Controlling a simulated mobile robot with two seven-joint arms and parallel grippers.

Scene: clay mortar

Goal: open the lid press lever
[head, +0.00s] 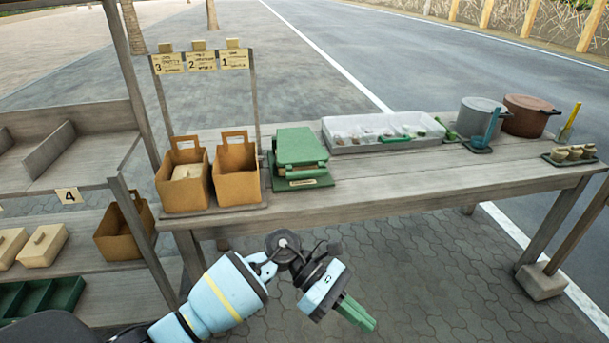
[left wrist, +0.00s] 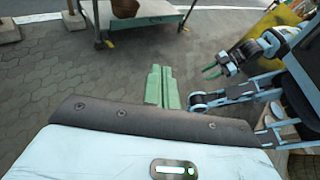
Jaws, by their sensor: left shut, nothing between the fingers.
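The green lid press (head: 300,155) stands on the wooden table, right of two brown paper bags. Its flat top lies level over the base. I cannot clearly make out a separate lever on it. My left gripper (head: 357,314) hangs in front of the table, low and to the right of the press, apart from it. Its green fingers are shut and empty; they also show together in the left wrist view (left wrist: 162,88). My right gripper (left wrist: 211,71) shows in the left wrist view with its green fingers apart and nothing seen between them.
The brown paper bags (head: 236,172) stand close left of the press. A clear-lidded tray (head: 345,147) lies to its right. A grey pot (head: 481,112) and a brown pot (head: 527,116) stand farther right. The table's front middle (head: 430,175) is bare. A shelf (head: 75,165) stands at left.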

